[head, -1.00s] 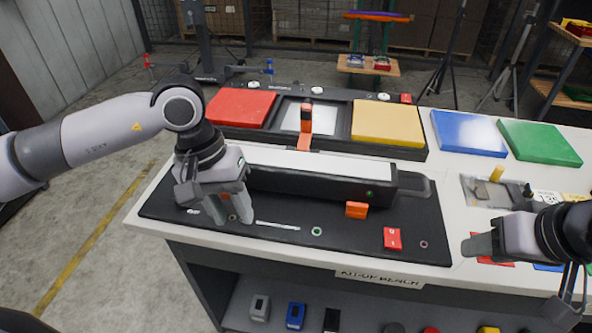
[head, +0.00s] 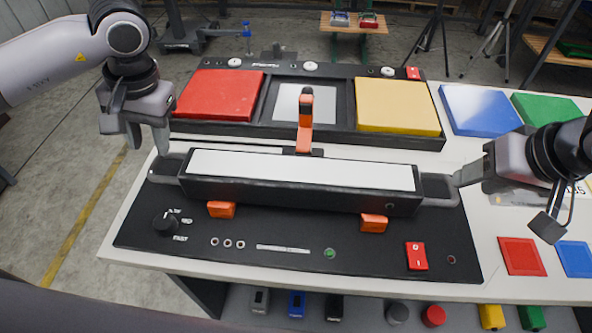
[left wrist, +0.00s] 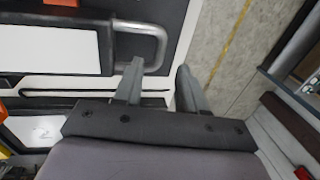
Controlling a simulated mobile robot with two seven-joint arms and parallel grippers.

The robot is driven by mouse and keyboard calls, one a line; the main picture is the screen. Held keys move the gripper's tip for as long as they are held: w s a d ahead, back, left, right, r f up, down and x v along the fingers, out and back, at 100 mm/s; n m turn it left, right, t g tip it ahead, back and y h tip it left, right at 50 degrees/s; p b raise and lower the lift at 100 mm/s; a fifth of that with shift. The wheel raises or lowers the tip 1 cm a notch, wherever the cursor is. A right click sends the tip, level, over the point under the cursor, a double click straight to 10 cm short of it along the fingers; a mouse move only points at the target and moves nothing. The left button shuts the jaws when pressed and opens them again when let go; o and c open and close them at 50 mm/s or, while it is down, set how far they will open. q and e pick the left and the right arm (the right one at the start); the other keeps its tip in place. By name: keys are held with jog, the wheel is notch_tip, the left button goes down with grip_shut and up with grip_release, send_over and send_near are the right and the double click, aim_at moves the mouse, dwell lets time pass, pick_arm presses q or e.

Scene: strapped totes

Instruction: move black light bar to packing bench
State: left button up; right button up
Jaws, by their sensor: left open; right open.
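The black light bar (head: 300,188) has a white top strip and a grey loop handle at each end. It lies on the black panel of the bench, between orange blocks. My left gripper (head: 146,142) is open and empty, above the left handle (head: 165,170). In the left wrist view the left gripper's fingers (left wrist: 160,75) are apart, and one finger overlaps the edge of the handle (left wrist: 155,45). My right gripper (head: 460,178) is open at the right handle (head: 440,190); whether it touches it cannot be told. No packing bench can be made out.
An upright orange clamp (head: 305,110) stands behind the bar's middle. Red (head: 220,95) and yellow (head: 398,105) plates lie behind it; blue (head: 480,110) and green plates lie to the right. A dial (head: 165,222) and red switch (head: 416,256) are in front.

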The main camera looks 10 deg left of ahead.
aim_at(155, 161)
pick_arm(q)
jog(key=shift+s, duration=0.1)
pick_arm(e)
jog(key=shift+s, duration=0.1)
pick_arm(q)
jog(key=shift+a+f, duration=0.2)
jog(key=shift+f, duration=0.95)
jog(key=shift+a+f, duration=0.25)
jog(key=shift+f, duration=0.95)
jog(key=shift+a+f, duration=0.2)
jog(key=shift+f, duration=0.95)
pick_arm(e)
jog(key=shift+x, duration=3.6)
pick_arm(q)
jog(key=shift+c, duration=0.3)
pick_arm(e)
jog(key=shift+c, duration=0.2)
pick_arm(q)
grip_shut()
pick_arm(e)
grip_shut()
jog(key=shift+r, duration=0.1)
pick_arm(q)
jog(key=shift+w+r, duration=0.2)
pick_arm(e)
jog(key=shift+r, duration=0.15)
